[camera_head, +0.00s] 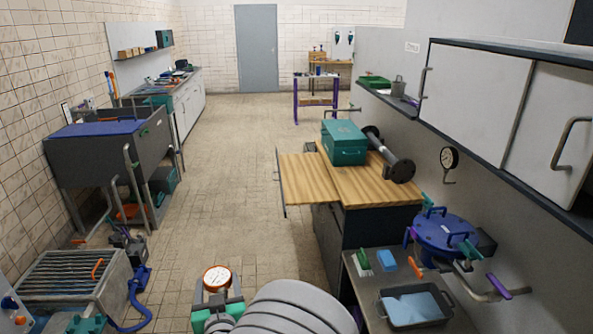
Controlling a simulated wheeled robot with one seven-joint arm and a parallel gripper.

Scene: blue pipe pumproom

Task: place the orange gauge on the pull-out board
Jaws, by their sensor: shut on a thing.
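The orange gauge (217,279), with a white round face and an orange rim, is near the bottom centre of the head view. My gripper (218,301) is shut on it and holds it up in front of my arm, over the floor. The lower part of the gauge is hidden by the jaws. The pull-out board (308,180) is a wooden board sticking out to the left from the wooden-topped bench, with a grey front panel and handle. Its visible top is bare. The gripper is nearer to me than the board, and to its left in the picture.
A teal toolbox (344,143) and a dark flanged pipe (390,155) stand on the bench top (372,189). A lower counter at right holds a blue lidded vessel (444,236) and a grey tray (413,309). The floor aisle (225,180) is clear.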

